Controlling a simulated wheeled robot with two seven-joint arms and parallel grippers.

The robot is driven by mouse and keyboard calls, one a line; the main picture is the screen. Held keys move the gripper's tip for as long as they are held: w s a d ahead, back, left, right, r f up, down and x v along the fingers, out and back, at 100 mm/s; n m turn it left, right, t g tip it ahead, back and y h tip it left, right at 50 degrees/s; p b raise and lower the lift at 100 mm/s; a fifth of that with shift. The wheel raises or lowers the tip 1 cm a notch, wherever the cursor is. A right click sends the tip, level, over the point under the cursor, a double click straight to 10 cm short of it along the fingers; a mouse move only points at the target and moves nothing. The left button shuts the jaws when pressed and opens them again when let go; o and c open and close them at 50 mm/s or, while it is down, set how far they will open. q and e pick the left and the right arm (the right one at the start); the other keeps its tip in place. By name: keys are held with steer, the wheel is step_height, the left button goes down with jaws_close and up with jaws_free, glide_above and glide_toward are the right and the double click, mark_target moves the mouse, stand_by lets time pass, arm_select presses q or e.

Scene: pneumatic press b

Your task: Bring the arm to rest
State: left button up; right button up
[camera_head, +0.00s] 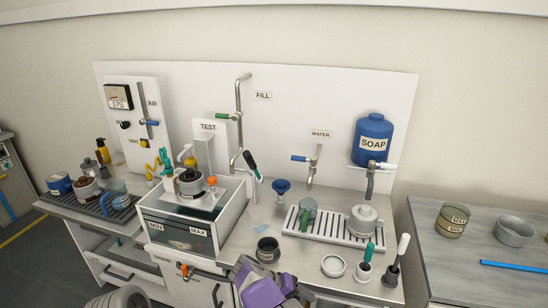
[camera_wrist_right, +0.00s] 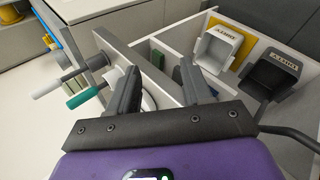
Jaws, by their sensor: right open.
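My right gripper (camera_wrist_right: 160,80) is open, with its two dark fingers apart and nothing held between them. Its purple body shows at the bottom centre of the head view, in front of the counter's front edge. In the wrist view the fingers reach over the counter edge, and part of a white round piece shows behind them. My left gripper is not in view; only a grey rounded part of mine shows at the bottom left of the head view.
A water tank (camera_head: 178,238) is left. Below the counter, an open drawer holds white (camera_wrist_right: 217,48) and black (camera_wrist_right: 270,75) labelled bins.

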steer(key=s+d+f+g+y+p, duration=0.1)
steer(key=s+d+f+g+y, duration=0.1)
steer(key=s+f+y, duration=0.5)
steer(key=s+d+f+g+y, duration=0.15)
steer(key=s+f, duration=0.35)
steer(key=f, duration=0.6)
steer(key=s+a+m+t+y+p, duration=0.1)
steer(key=s+m+t+y, duration=0.2)
steer(key=s, duration=1)
steer(key=shift+s+a+f+y, duration=0.2)
steer(key=shift+f+y, duration=0.2)
steer(key=shift+y, duration=0.55)
steer(key=shift+w+t, duration=0.1)
steer(key=shift+t, duration=0.15)
